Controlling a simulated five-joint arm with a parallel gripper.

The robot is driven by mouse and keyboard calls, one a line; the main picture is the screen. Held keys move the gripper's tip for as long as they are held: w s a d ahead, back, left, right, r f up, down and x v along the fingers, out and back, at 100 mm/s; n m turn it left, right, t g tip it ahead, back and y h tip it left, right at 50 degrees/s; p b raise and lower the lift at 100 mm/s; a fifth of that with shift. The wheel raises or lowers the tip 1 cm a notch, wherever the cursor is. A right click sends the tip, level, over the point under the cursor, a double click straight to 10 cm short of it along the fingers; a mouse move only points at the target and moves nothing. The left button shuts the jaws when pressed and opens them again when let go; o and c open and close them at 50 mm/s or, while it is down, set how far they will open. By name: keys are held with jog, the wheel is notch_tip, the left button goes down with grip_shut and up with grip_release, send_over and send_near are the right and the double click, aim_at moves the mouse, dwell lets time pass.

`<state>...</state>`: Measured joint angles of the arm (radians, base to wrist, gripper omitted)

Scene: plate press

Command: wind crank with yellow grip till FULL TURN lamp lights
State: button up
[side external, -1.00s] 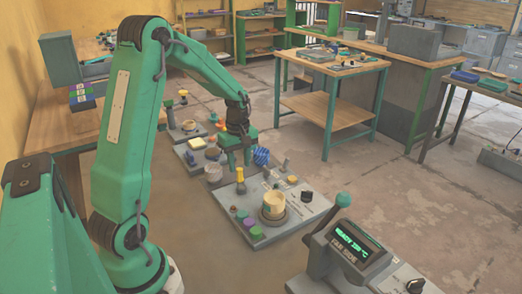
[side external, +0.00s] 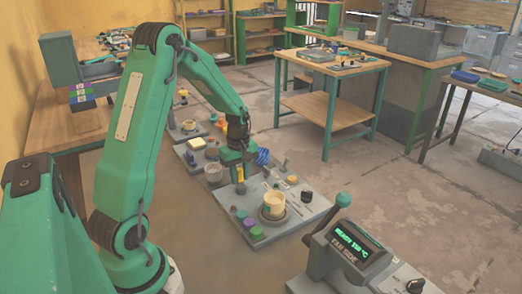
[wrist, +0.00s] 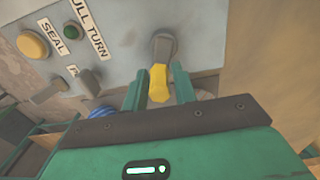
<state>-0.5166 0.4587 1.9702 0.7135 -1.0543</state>
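The crank's yellow grip (wrist: 158,84) stands between the two green fingers of my gripper (wrist: 159,76) in the wrist view, with its dark grey crank arm (wrist: 163,47) beyond. The fingers are apart, one on each side of the grip, and a small gap shows at the right finger. In the side external view my gripper (side external: 236,172) is low over the grey panel and mostly hides the grip. The FULL TURN lamp (wrist: 70,32) is dark green and looks unlit.
A yellow button (wrist: 32,45) marked SEAL and grey levers sit near the lamp. A console (side external: 351,243) with a lit display stands at the front right.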

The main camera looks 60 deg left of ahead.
jog(key=shift+c, duration=0.8)
jog(key=shift+w+d, duration=0.1)
jog(key=shift+w, duration=0.05)
jog(key=shift+o, duration=0.7)
jog(key=shift+w+d, duration=0.3)
jog(key=shift+w, duration=0.05)
jog(key=shift+d, duration=0.1)
jog(key=shift+c, duration=0.7)
jog(key=shift+d, duration=0.4)
jog(key=shift+d+f, duration=0.1)
jog(key=shift+d, duration=0.1)
grip_shut()
jog(key=shift+c, duration=1.2)
grip_release()
